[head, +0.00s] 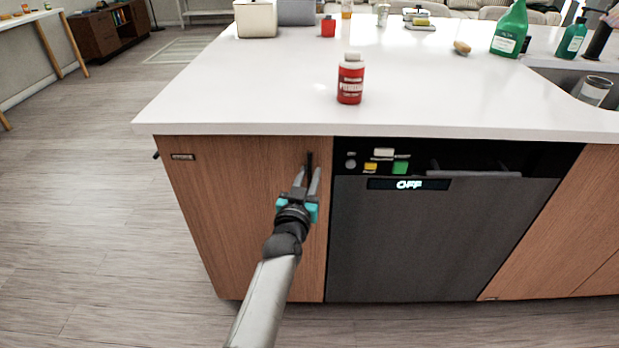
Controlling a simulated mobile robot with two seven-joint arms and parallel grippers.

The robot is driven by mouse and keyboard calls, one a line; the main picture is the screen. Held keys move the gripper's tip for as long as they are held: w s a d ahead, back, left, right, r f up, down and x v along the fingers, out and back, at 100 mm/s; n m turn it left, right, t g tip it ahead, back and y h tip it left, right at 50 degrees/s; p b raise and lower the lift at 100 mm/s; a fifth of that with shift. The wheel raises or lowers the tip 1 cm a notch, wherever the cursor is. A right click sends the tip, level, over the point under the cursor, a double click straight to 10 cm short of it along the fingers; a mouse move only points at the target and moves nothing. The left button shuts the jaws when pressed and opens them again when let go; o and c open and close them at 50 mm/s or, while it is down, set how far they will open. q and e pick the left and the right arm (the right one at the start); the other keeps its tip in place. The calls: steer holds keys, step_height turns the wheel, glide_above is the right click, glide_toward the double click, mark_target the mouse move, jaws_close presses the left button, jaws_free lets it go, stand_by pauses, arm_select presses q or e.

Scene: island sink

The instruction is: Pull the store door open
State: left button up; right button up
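The wooden cabinet door (240,215) is at the left end of the island, to the left of the dishwasher, and looks shut. Its small dark upright handle (309,160) is near the door's top right corner. My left gripper (308,172) is in front of the door at the handle. Its two fingers are apart, with the lower part of the handle appearing between the tips. I cannot tell whether they touch it. My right gripper is out of view.
A dark grey dishwasher (430,235) showing OFF is right of the door. A white countertop (230,100) overhangs the door, with a red bottle (351,80) near its front edge. Another wooden panel (560,225) is farther right. The floor (110,200) on the left is clear.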

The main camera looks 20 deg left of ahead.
arm_select(q)
steer(key=shift+w, duration=0.25)
jaws_close()
stand_by(1.4)
